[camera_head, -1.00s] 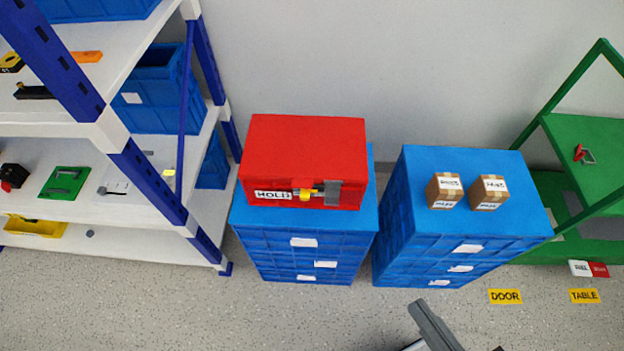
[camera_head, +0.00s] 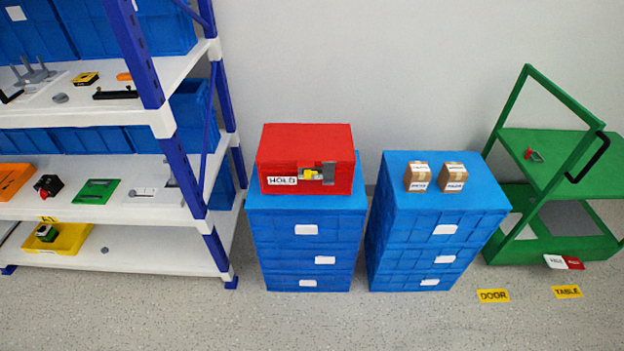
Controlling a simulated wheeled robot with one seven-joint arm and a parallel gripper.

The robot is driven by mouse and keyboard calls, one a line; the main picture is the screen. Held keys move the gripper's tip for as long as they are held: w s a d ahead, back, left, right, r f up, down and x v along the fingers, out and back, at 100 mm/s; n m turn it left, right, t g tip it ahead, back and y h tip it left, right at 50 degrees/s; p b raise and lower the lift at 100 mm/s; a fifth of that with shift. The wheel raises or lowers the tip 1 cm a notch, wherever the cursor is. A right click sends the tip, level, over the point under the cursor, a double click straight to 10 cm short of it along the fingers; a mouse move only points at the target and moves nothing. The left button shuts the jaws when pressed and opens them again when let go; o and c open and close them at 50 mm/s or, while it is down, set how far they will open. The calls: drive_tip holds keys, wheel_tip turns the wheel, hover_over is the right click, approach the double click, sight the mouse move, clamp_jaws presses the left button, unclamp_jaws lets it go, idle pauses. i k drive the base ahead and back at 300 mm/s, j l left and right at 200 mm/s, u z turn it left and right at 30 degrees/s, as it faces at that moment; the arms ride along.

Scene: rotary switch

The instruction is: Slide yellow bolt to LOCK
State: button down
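A red box (camera_head: 305,150) sits on top of the left stack of blue crates. On its front face is a small yellow bolt (camera_head: 312,174), beside a white label (camera_head: 282,181) to its left and a grey plate (camera_head: 328,173) to its right. The bolt is too small to tell its exact position. My gripper is not in view.
The left crate stack (camera_head: 307,240) and the right crate stack (camera_head: 418,240) stand against the wall. Two cartons (camera_head: 417,177) are on the right stack. A shelf rack (camera_head: 150,120) stands left, a green cart (camera_head: 550,150) right.

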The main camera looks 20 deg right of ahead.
sight(307, 174)
drive_tip(key=k+j+z, duration=0.1)
drive_tip(key=l+u, duration=0.2)
drive_tip(key=l, duration=0.4)
drive_tip(key=l+u, duration=0.2)
drive_tip(key=l, duration=0.45)
drive_tip(key=l+u, duration=0.2)
drive_tip(key=l, duration=0.45)
drive_tip(key=l+u, duration=0.2)
drive_tip(key=l, duration=0.4)
drive_tip(key=k+l+u, duration=0.2)
drive_tip(key=l, duration=0.4)
drive_tip(key=j+z, duration=0.2)
drive_tip(key=j, duration=0.45)
drive_tip(key=i+j+z, duration=0.2)
drive_tip(key=j, duration=0.45)
drive_tip(key=k+j+z, duration=0.2)
drive_tip(key=j, duration=0.45)
drive_tip(key=j+z, duration=0.2)
drive_tip(key=j, duration=0.45)
drive_tip(key=k+j+z, duration=0.2)
drive_tip(key=j, duration=0.45)
drive_tip(key=i+u, duration=0.1)
drive_tip(key=i, duration=0.9)
